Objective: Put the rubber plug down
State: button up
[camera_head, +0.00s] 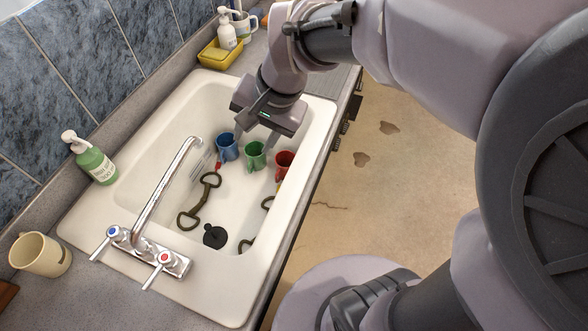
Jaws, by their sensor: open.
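The rubber plug (214,236) is a black disc with a small raised top. It lies on the floor of the white sink (180,253), near the tap end. My gripper (257,133) is over the far part of the sink, above the cups and well apart from the plug. Its jaws are open and nothing shows between them. The fingertips are partly hard to make out against the cups.
Blue (228,147), green (255,155) and red (284,164) cups stand in the sink. A metal bit (207,190) lies beside the plug. The chrome tap (165,190) arches over the basin. A green soap bottle (95,163) and cream mug (40,256) stand left.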

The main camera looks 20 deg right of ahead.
jog(key=s+d+r+n+t, duration=0.1)
jog(key=s+r, duration=0.1)
jog(key=s, duration=0.5)
jog(key=s+d+r+n+t+h, duration=0.1)
jog(key=s+d+r, duration=0.1)
jog(key=s, duration=0.4)
jog(key=shift+s+d+r+n+t, duration=0.15)
jog(key=shift+s+d+n+t, duration=0.15)
jog(key=shift+s, duration=0.05)
jog(key=shift+f+b, duration=2.65)
